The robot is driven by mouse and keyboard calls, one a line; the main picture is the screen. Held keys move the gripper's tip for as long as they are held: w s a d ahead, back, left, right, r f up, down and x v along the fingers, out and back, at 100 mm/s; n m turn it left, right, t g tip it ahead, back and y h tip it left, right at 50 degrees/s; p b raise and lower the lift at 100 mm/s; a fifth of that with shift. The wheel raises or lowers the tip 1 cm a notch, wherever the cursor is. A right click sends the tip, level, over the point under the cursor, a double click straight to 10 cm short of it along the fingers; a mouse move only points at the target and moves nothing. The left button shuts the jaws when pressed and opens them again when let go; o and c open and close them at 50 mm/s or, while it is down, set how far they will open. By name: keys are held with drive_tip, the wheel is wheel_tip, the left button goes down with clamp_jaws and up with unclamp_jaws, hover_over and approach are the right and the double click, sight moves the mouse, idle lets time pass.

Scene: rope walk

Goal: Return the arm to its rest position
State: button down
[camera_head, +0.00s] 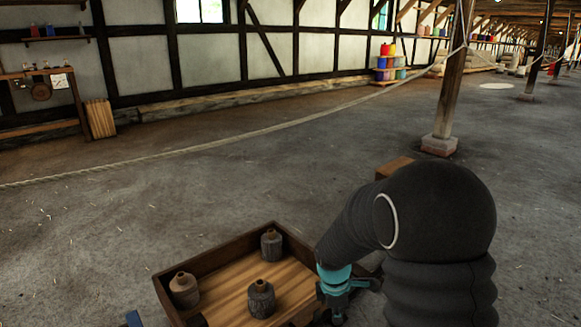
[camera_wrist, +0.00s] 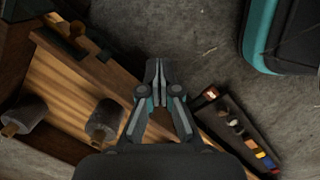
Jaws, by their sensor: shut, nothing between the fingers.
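My gripper (camera_wrist: 156,74) is in the middle of the wrist view. Its fingertips are together and nothing is between them. It hangs beside a wooden tray (camera_wrist: 42,40), over the tray's edge. In the head view, my dark arm bends down at the right of the tray (camera_head: 212,250), and my gripper (camera_head: 335,300) is partly hidden at the bottom.
A narrow dark strip with coloured pieces (camera_wrist: 238,135) lies right of my gripper in the wrist view. A rope (camera_head: 190,150) crosses the room at left. A wooden post (camera_head: 450,90) stands behind my arm. The floor (camera_head: 130,210) around is mostly clear.

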drive_tip(key=s+d+r+m+t+p, duration=0.1)
drive_tip(key=s+r+m+t, duration=0.1)
drive_tip(key=s+r+m, duration=0.6)
drive_tip(key=s+d+r+m+t+y+p, duration=0.1)
drive_tip(key=s+d+r+m+t+p, duration=0.1)
drive_tip(key=s+r+m, duration=0.7)
drive_tip(key=s+r+t, duration=0.1)
drive_tip(key=s+r, duration=0.4)
drive_tip(key=r, duration=0.4)
drive_tip(key=shift+s+d+m, duration=0.3)
